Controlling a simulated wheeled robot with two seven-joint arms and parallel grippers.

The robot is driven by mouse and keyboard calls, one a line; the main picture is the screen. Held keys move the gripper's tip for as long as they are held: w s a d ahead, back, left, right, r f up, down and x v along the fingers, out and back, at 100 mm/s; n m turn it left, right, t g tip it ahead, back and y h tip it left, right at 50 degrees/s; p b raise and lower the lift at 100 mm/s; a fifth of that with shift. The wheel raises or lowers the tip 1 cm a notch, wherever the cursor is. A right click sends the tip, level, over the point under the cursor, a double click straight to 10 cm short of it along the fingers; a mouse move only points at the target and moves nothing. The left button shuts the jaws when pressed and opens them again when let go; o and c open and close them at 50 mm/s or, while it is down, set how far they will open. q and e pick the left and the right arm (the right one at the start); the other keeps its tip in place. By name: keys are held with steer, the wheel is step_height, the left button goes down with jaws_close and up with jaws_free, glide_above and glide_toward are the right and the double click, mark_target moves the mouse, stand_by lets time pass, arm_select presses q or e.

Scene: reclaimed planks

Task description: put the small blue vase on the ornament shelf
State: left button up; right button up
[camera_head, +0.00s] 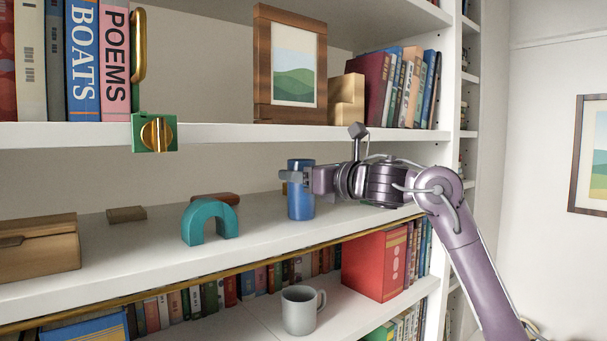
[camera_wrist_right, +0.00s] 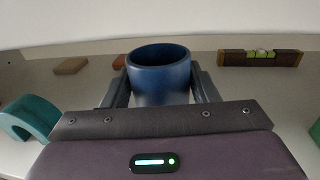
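The small blue vase (camera_head: 300,204) is upright at the middle shelf, right of the teal arch; I cannot tell whether its base touches the board. My right gripper (camera_head: 292,177) reaches it from the right. In the right wrist view the vase (camera_wrist_right: 159,80) has its open rim facing up, with one finger of my right gripper (camera_wrist_right: 160,92) on each side. The fingers lie very close to its wall, but I cannot make out whether they press on it. My left gripper is not in view. No label shows which board is the ornament shelf.
The teal arch (camera_head: 209,222), a wooden box (camera_head: 38,248) and a small wooden block (camera_head: 126,214) stand on the middle shelf. A spirit level (camera_wrist_right: 260,58) lies behind. Above are a framed picture (camera_head: 291,64) and books; below are a grey mug (camera_head: 299,311) and a red box (camera_head: 376,265).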

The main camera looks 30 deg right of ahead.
steer(key=o, duration=0.3)
steer(key=shift+w, duration=0.15)
steer(key=shift+r, duration=0.1)
steer(key=shift+s+r, duration=0.15)
steer(key=shift+s, duration=0.1)
steer(key=shift+b+v, duration=2.7)
steer(key=shift+v, duration=3.15)
